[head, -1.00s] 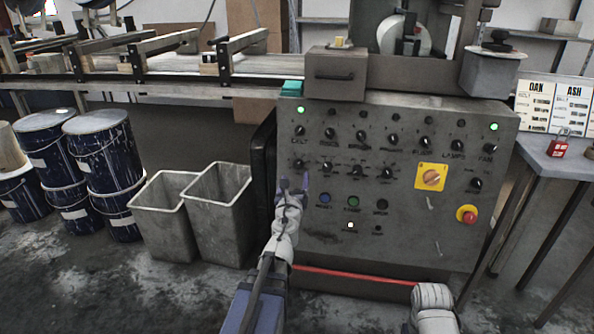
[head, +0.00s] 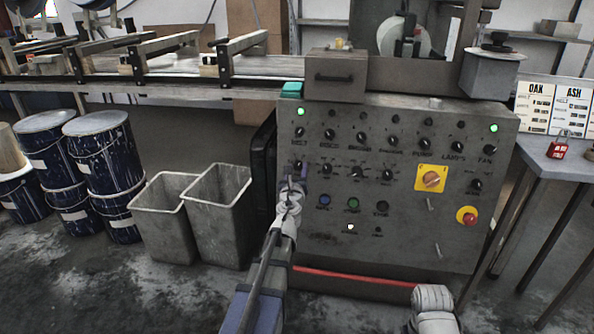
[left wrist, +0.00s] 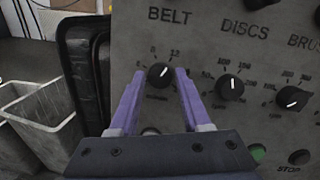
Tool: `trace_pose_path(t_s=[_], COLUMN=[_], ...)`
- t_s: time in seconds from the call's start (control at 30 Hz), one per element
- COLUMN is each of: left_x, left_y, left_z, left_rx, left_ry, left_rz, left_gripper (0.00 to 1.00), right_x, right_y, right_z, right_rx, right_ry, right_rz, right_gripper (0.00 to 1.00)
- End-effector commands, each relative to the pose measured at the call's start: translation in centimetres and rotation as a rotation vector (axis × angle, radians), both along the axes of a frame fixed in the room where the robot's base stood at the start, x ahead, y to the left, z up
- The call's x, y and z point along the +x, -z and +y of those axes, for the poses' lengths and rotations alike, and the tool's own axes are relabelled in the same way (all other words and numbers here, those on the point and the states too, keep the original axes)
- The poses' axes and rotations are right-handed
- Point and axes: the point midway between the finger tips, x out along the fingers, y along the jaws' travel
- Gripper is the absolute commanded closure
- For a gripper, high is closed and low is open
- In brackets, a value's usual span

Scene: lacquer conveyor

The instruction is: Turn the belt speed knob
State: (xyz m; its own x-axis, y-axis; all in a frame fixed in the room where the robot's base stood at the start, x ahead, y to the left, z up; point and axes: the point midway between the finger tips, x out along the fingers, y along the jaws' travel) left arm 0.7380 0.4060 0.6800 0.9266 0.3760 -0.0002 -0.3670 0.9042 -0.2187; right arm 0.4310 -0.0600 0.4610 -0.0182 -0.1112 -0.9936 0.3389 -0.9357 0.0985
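The belt speed knob (left wrist: 160,75) is a round black knob with a white pointer line, under the BELT label on the grey panel (left wrist: 211,53). In the left wrist view the purple fingers of my left gripper (left wrist: 160,80) are open, one on each side of the knob. I cannot tell whether they touch it. In the head view my left gripper (head: 293,173) is at the panel's left knob column and mostly hides this knob. A white part of my right arm shows low at the right, but its fingers do not show.
The DISCS knob (left wrist: 229,87) is just right of the belt knob. A red emergency button (head: 467,216) and a yellow-backed rotary switch (head: 431,179) are farther right. A red bar (head: 352,277) crosses low in front. Grey bins (head: 218,215) stand left.

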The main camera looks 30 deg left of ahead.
Motion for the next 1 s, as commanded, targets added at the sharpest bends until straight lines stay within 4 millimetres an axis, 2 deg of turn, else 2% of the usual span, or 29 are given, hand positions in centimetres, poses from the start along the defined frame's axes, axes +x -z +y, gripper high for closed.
trace_pose_path(t_s=[0.03,0.4,0.77,1.0], left_x=[0.0,-0.01,-0.01,0.01], left_y=[0.0,0.0,-0.06,-0.21], left_z=[0.0,0.01,-0.01,-0.02], left_rx=[0.0,0.0,-0.023,-0.146], left_ry=[0.0,0.0,-0.004,-0.028], left_rz=[0.0,0.0,-0.006,-0.041], left_gripper=[0.59,1.0,1.0,1.0], right_x=[0.0,0.0,0.0,0.0], right_y=[0.0,0.0,-0.12,-0.63], right_z=[0.0,0.0,0.0,0.0], right_rx=[0.0,0.0,0.0,0.0], right_ry=[0.0,0.0,0.0,-0.001], right_rz=[0.0,0.0,0.0,0.0], right_gripper=[0.5,0.5,0.5,0.5])
